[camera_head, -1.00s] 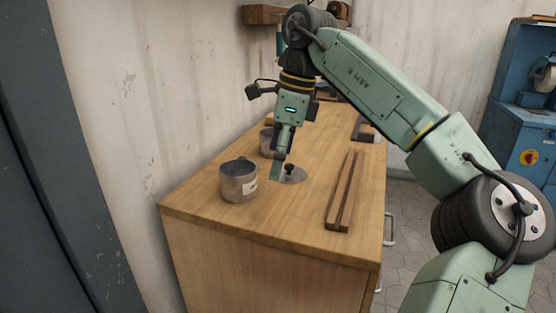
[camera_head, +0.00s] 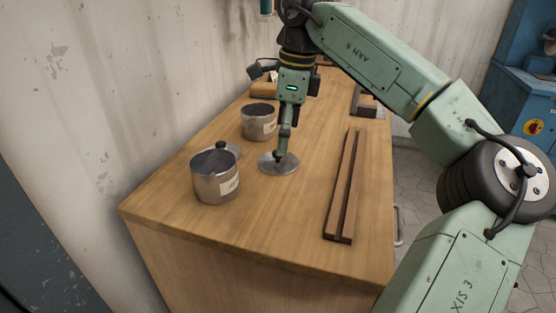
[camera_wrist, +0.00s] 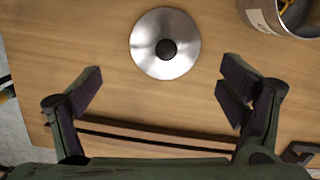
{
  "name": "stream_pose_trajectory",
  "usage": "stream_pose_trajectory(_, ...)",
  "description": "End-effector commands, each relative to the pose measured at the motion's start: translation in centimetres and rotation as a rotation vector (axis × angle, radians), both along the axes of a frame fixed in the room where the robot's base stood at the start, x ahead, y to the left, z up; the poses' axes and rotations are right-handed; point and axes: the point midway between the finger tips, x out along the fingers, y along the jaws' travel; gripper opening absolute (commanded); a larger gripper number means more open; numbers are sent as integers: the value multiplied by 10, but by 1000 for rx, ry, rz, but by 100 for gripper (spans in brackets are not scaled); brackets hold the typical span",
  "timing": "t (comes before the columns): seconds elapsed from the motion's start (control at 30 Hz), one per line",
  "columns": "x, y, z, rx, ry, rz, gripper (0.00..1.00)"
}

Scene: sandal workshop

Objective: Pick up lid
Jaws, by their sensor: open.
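A round grey metal lid (camera_head: 280,168) with a black knob lies flat on the wooden bench. In the wrist view the whole lid (camera_wrist: 148,50) shows, its dark knob at its middle. My gripper (camera_head: 281,156) points down over this lid and hides part of its knob in the head view. In the wrist view my gripper (camera_wrist: 162,88) is open and empty, its fingers wide apart, with the lid just beyond the fingertips. A second lid (camera_head: 233,149) with a black knob is partly hidden behind the front metal pot (camera_head: 208,188).
Another metal pot (camera_head: 254,128) stands farther back; one pot (camera_wrist: 262,22) shows at the wrist view's upper right. A long grooved wooden bar (camera_head: 341,190) lies right of the lid. Bare bench lies in front. A wall borders the left side.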

Motion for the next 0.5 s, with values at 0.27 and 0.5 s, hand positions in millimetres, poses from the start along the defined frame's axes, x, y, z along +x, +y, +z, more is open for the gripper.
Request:
stream_pose_trajectory(0.27, 7, 10, -27, 0, 4, 2, 90)
stream_pose_trajectory(0.5, 7, 13, -51, 0, 0, 1, 90)
